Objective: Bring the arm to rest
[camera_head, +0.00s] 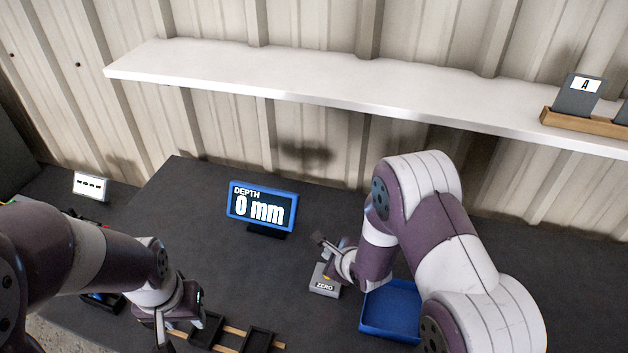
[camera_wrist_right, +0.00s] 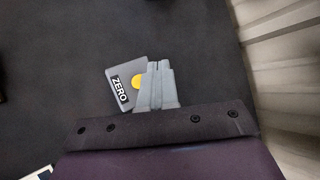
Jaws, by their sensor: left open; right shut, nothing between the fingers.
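My right gripper (camera_head: 322,242) is shut and empty, close above the grey ZERO box (camera_head: 325,283) in the head view. In the right wrist view, its closed grey fingers (camera_wrist_right: 158,68) appear beside the yellow button (camera_wrist_right: 135,84) of the ZERO box (camera_wrist_right: 123,90) and hide part of it. I cannot tell whether they touch. My left gripper (camera_head: 180,328) is open at the lower left of the head view, near a dark rack with wooden rails (camera_head: 233,330). The blue-framed display (camera_head: 262,208) reads "DEPTH 0 mm".
A blue tray (camera_head: 392,313) lies right of the ZERO box, partly behind my right arm. A small dashed sign (camera_head: 91,186) stands at left. The dark table's middle is clear.

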